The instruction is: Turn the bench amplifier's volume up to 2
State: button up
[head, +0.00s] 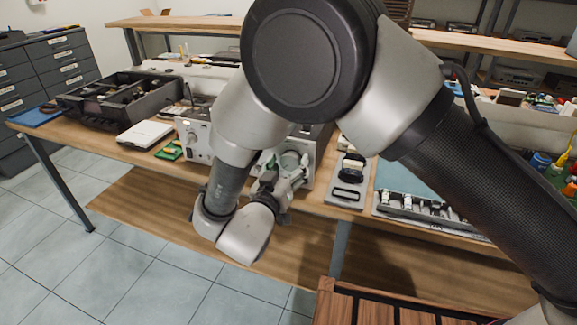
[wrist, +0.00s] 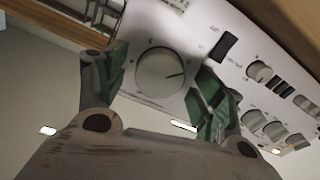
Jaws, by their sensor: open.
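The bench amplifier's pale front panel (wrist: 200,30) fills the upper part of the wrist view, tilted. Its large round grey volume knob (wrist: 160,72) has a dark pointer line toward the right, slightly down. My gripper (wrist: 163,88) is open, with one green-padded finger at each side of the knob. Whether the pads touch it I cannot tell. The scale marks around the knob are too small to read. In the head view my gripper (head: 284,177) is in front of a pale box on the bench's front edge, and my arm hides much of it.
A black switch (wrist: 224,46) and several small knobs (wrist: 260,72) sit right of the volume knob. On the bench (head: 135,151) are a black bin (head: 115,110), a white flat box (head: 145,134) and a grey tray (head: 349,190). Open tiled floor lies in front.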

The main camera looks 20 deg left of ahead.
jog(key=shift+w, duration=0.15)
jog(key=c, duration=1)
jog(key=shift+m, duration=0.3)
jog(key=m, duration=0.9)
jog(key=shift+m, duration=0.4)
jog(key=m, duration=1.1)
